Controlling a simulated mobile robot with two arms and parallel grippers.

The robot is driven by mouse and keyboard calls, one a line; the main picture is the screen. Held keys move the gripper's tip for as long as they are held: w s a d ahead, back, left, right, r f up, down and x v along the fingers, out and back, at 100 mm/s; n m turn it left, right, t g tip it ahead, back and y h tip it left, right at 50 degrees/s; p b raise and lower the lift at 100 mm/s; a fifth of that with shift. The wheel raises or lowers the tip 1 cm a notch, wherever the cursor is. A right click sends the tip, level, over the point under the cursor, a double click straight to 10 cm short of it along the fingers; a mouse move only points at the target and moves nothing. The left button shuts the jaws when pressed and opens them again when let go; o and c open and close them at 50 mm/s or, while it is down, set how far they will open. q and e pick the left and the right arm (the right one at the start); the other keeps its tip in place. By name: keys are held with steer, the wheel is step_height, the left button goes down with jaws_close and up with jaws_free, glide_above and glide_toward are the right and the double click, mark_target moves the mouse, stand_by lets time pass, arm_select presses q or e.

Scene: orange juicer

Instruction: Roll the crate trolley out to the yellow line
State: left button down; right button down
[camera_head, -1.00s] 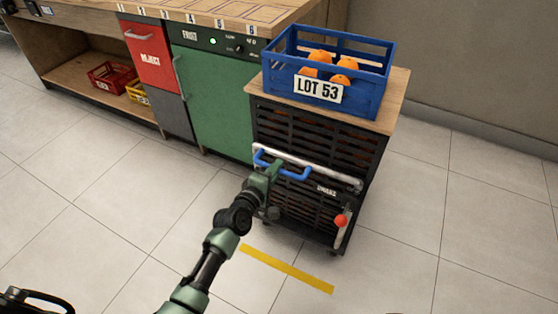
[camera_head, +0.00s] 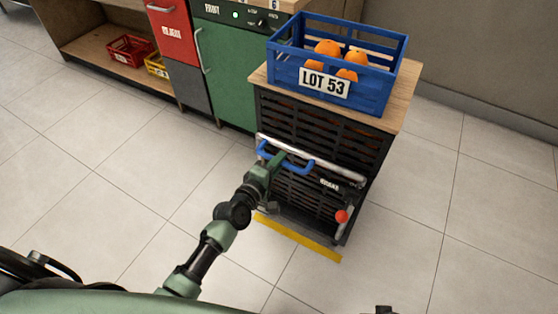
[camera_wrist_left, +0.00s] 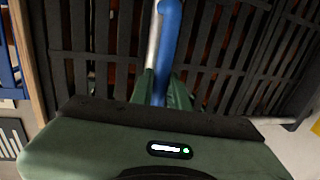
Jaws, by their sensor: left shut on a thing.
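The crate trolley (camera_head: 320,150) is a dark slatted cart with a wooden top. A blue crate (camera_head: 372,95) labelled LOT 53, holding several oranges (camera_head: 328,47), stands on it. A pale bar with a blue handle (camera_head: 300,167) crosses its front. My left gripper (camera_head: 276,160) is shut on the blue handle, and the wrist view shows the handle (camera_wrist_left: 168,45) between its fingers. The yellow line (camera_head: 298,238) lies on the floor right at the trolley's lower front edge. My right gripper is not in view.
A red-knobbed lever (camera_head: 341,216) sits at the trolley's lower right, near a brake label. The bench with a green door (camera_head: 228,65) stands behind to the left. Red (camera_head: 130,49) and yellow (camera_head: 157,66) crates lie on its low shelf. The tiled floor in front is clear.

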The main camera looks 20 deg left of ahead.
arm_select(q)
steer(key=c, duration=1.4)
jaws_free()
steer(key=shift+f, duration=0.1)
steer(key=shift+o, duration=0.2)
steer(key=shift+s, duration=0.1)
